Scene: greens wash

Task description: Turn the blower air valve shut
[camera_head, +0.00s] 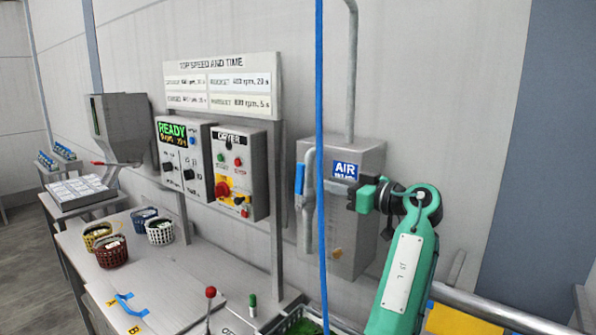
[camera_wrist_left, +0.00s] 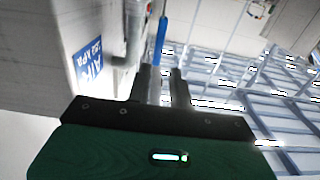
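The air valve's blue lever (camera_head: 300,179) stands upright along the grey pipe (camera_head: 309,225) at the left of the grey air box (camera_head: 368,158). My left gripper (camera_head: 338,187) reaches in from the right, in front of the box below the blue AIR sign (camera_head: 345,170), pointing left toward the lever. In the left wrist view its two black fingers (camera_wrist_left: 162,72) are apart, with a gap between them. The blue lever (camera_wrist_left: 160,42) appears beyond the fingertips, in line with the gap; contact cannot be told. My right gripper is not in view.
A blue hose (camera_head: 321,90) hangs vertically in front of the box, between lever and gripper in the picture. Control boxes (camera_head: 233,170) stand left on the wall. Baskets (camera_head: 160,232) and a red-knobbed lever (camera_head: 210,293) are on the bench, with a crate (camera_head: 290,318) at the bottom.

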